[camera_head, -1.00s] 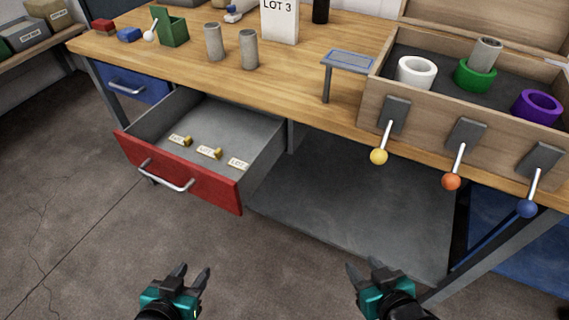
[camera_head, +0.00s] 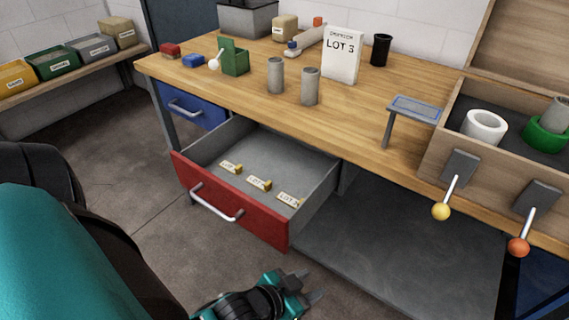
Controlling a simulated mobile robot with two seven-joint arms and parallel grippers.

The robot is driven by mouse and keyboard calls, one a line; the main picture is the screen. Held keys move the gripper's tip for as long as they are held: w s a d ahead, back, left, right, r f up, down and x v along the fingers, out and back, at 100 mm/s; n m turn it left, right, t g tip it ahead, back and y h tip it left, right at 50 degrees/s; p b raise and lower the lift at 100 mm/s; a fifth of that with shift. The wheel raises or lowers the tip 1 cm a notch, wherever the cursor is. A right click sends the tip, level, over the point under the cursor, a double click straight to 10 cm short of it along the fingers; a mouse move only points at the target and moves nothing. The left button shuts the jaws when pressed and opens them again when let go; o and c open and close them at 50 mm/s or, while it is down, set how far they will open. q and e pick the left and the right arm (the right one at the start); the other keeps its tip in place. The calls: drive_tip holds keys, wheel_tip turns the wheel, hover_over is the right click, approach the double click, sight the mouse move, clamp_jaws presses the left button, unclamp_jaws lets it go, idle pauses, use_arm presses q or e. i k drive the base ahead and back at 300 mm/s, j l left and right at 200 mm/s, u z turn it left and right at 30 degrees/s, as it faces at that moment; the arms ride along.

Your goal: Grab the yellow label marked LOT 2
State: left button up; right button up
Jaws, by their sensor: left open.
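The red-fronted drawer (camera_head: 228,212) is open. On its grey floor lie three pale labels with yellow parts: a left one (camera_head: 231,168), a middle one (camera_head: 259,184) and a right one (camera_head: 289,199). Their print is too small for me to tell surely which reads LOT 2. My left gripper (camera_head: 309,287) is open and empty at the bottom of the view, in front of and to the right of the drawer's right front corner, apart from the labels. My right gripper is not in view.
The wooden bench (camera_head: 375,120) above holds two grey cylinders, a LOT 3 sign (camera_head: 342,54) and a black cup (camera_head: 380,50). A wooden box (camera_head: 442,150) with ball-ended levers stands at right. A metal drawer handle (camera_head: 215,203) sticks out in front.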

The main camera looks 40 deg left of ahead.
sight(293, 202)
drive_tip(key=k+j, duration=0.1)
drive_tip(key=j, duration=0.85)
drive_tip(key=k+j, duration=0.15)
drive_tip(key=j, duration=0.75)
drive_tip(key=k, duration=0.05)
